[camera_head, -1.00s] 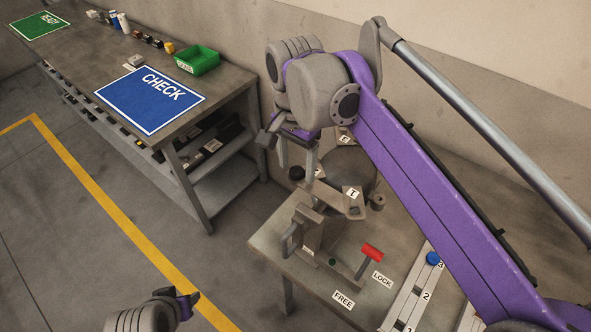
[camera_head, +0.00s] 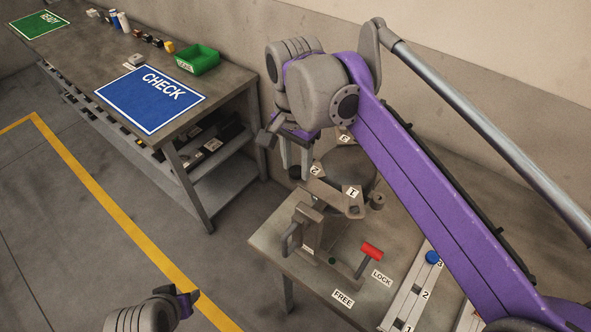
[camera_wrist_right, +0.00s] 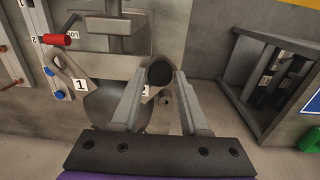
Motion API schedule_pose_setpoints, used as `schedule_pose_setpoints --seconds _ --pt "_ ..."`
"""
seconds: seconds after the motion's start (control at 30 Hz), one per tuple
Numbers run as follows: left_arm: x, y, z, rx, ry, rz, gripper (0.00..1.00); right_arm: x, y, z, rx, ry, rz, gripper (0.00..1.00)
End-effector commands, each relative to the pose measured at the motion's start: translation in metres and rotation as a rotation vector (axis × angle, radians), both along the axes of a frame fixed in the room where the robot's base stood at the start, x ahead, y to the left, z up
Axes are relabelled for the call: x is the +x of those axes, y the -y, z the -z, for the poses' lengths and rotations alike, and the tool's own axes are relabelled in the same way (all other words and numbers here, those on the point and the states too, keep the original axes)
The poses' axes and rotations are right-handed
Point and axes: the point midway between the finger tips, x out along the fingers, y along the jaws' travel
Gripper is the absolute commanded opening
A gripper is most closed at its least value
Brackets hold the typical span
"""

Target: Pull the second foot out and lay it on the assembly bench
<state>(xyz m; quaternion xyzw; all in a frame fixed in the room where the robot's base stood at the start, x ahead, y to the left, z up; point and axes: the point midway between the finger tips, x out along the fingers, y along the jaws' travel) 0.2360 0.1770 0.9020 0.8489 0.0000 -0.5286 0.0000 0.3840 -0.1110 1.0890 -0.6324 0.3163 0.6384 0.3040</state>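The second foot (camera_wrist_right: 160,73) is a dark round piece between my right gripper's fingertips, beside label 2 in the right wrist view. In the head view it is mostly hidden behind the fingers. My right gripper (camera_head: 295,172) points down at the fixture; in the right wrist view its two fingers (camera_wrist_right: 161,75) flank the foot with no clear gap and look shut on it. The compressor (camera_head: 347,166) is a dark round body with numbered arms, on the bench (camera_head: 275,240). My left gripper (camera_head: 190,302) is at the bottom left, away from the benches; its opening is unclear.
A red-handled lever (camera_head: 371,252) stands by the FREE and LOCK labels. A numbered rail with a blue knob (camera_head: 432,257) lies to its right. Another bench holds a blue CHECK mat (camera_head: 150,98), a green bin (camera_head: 197,60) and small parts. Open floor lies between.

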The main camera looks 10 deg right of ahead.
Motion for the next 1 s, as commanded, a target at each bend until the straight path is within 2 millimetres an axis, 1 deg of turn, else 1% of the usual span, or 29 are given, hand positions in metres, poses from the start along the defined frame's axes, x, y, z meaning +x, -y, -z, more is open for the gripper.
schedule_pose_setpoints --seconds 0.03,0.17,0.2,0.23,1.0 --pt "0.0 0.0 0.0 0.0 0.0 0.0 0.5 0.0 0.0 0.0 0.0 0.0 0.0 0.34" --pt "0.0 0.0 0.0 0.0 0.0 0.0 0.5 0.0 0.0 0.0 0.0 0.0 0.0 0.11" --pt "0.0 0.0 0.0 0.0 0.0 0.0 0.5 0.0 0.0 0.0 0.0 0.0 0.0 0.03" --pt "0.0 0.0 0.0 0.0 0.0 0.0 0.5 0.0001 -0.0001 0.0 0.0 0.0 0.0 0.0" --pt "0.0 0.0 0.0 0.0 0.0 0.0 0.5 0.0002 0.0 -0.0001 0.0 0.0 0.0 0.0"
